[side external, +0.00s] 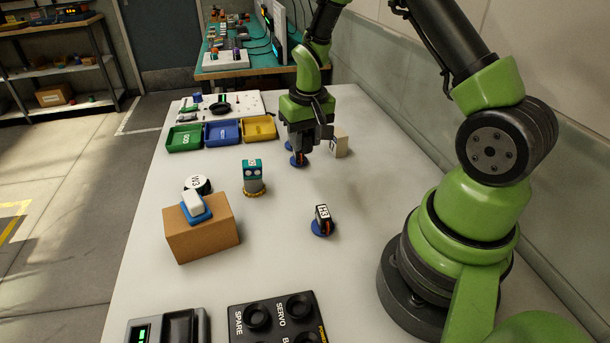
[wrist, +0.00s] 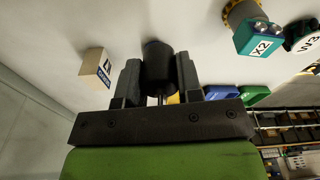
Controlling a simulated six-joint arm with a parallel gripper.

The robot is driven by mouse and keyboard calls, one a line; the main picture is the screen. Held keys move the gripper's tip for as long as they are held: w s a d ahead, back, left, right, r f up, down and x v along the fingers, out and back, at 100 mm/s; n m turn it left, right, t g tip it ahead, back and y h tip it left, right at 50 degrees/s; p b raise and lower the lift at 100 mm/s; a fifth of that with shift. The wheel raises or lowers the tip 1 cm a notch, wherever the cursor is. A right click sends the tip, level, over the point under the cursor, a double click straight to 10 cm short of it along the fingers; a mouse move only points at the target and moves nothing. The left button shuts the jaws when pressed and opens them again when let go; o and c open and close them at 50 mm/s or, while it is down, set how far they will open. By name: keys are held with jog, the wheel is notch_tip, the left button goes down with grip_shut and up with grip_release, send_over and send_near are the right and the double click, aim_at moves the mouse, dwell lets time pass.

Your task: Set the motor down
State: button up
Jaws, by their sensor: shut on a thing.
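My gripper (side external: 302,148) is above the far part of the white bench. In the wrist view my gripper (wrist: 158,75) has its two jaws on either side of a dark cylinder, the motor (wrist: 159,62), and is shut on it. In the side view the jaws mostly hide the motor. Whether the motor touches the bench is also unclear.
A cream labelled block (side external: 341,143) stands close right of my gripper. Green (side external: 184,138), blue (side external: 222,131) and yellow (side external: 260,128) trays lie to the left. The X2 piece (side external: 253,180), H3 piece (side external: 322,221) and cardboard box (side external: 203,236) stand nearer. Bench between them is clear.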

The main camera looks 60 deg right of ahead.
aim_at(307, 136)
notch_tip(307, 136, down, 8)
dwell(0.4)
jog(key=shift+f, duration=0.1)
jog(key=o, duration=0.9)
jog(key=shift+o, duration=0.2)
jog(key=r, duration=0.4)
jog(key=s+r, duration=0.1)
jog(key=r, duration=0.3)
jog(key=a+r, duration=0.1)
jog(key=r, duration=0.3)
jog(key=shift+s, duration=0.15)
jog(key=s+a+r+t, duration=0.1)
jog(key=s+a+r, duration=0.2)
jog(key=r, duration=0.3)
jog(key=s+a+r+n+t+y, duration=0.1)
jog(key=s+a+r+t, duration=0.15)
jog(key=a+r, duration=0.2)
jog(key=s+a+r+t, duration=0.1)
jog(key=s+a+r, duration=0.2)
jog(key=r, duration=0.3)
jog(key=s+a+r+n+t+y, duration=0.1)
jog(key=s+a+r, duration=0.1)
jog(key=s, duration=0.5)
jog(key=shift+s+a+y, duration=0.15)
jog(key=shift+a+y, duration=0.25)
jog(key=shift+a, duration=0.4)
